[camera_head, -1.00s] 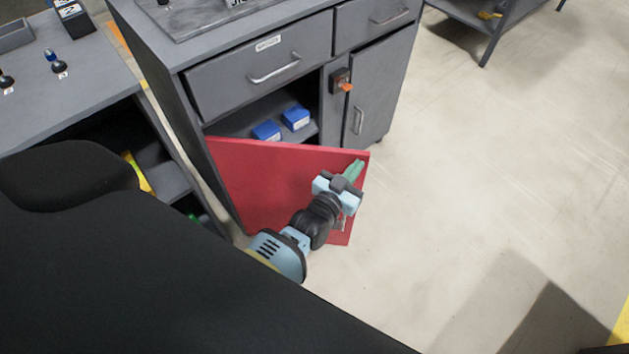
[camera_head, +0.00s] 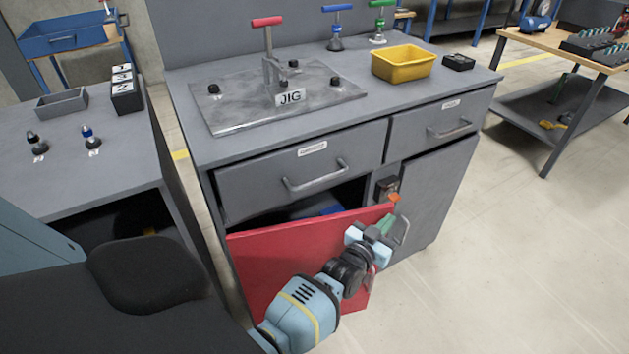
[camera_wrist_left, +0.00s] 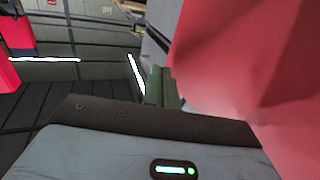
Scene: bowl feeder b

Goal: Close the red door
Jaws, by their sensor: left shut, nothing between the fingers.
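The red door (camera_head: 290,262) is part of the grey workbench cabinet, hinged at its left side. It stands partly open, with a dark gap above its top edge into the compartment. My left gripper (camera_head: 381,226) is at the door's free right edge, its green fingers shut with nothing between them. Whether the fingers touch the door I cannot tell. In the left wrist view the red door (camera_wrist_left: 225,70) fills the right side, close to the green fingers (camera_wrist_left: 163,88). My right gripper is not in view.
Blue boxes (camera_head: 325,206) lie inside the compartment. A drawer (camera_head: 300,170) with a handle is above the door. A latch block with an orange knob (camera_head: 393,197) sits right of the opening, beside a closed grey door (camera_head: 435,195).

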